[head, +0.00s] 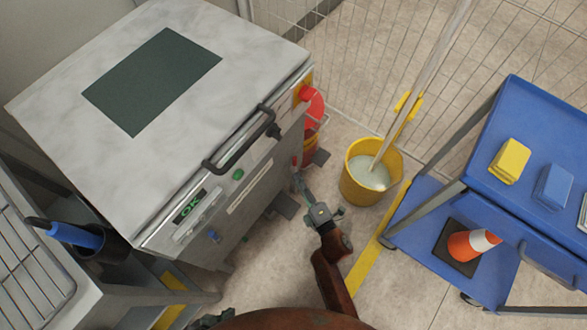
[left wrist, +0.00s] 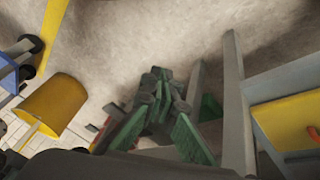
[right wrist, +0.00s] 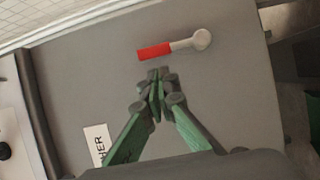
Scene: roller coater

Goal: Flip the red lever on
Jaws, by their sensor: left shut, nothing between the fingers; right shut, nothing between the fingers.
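The red lever (right wrist: 155,51) shows in the right wrist view, lying nearly level on a grey panel (right wrist: 85,75). Its red handle points left and its pale round pivot is at the right. My right gripper (right wrist: 157,78) is shut and empty, its tips just below the handle in that view; I cannot tell whether they touch it. In the head view my right gripper (head: 299,180) is by the right side of the machine (head: 90,150). My left gripper (left wrist: 160,78) is shut and empty over the floor in the left wrist view.
A yellow bucket (head: 358,188) with a mop stands right of my right gripper. A blue cart (head: 490,195) carries sponges and a striped cone on its lower shelf. A wire fence (head: 340,60) closes the back. A rack (head: 25,260) stands at the left.

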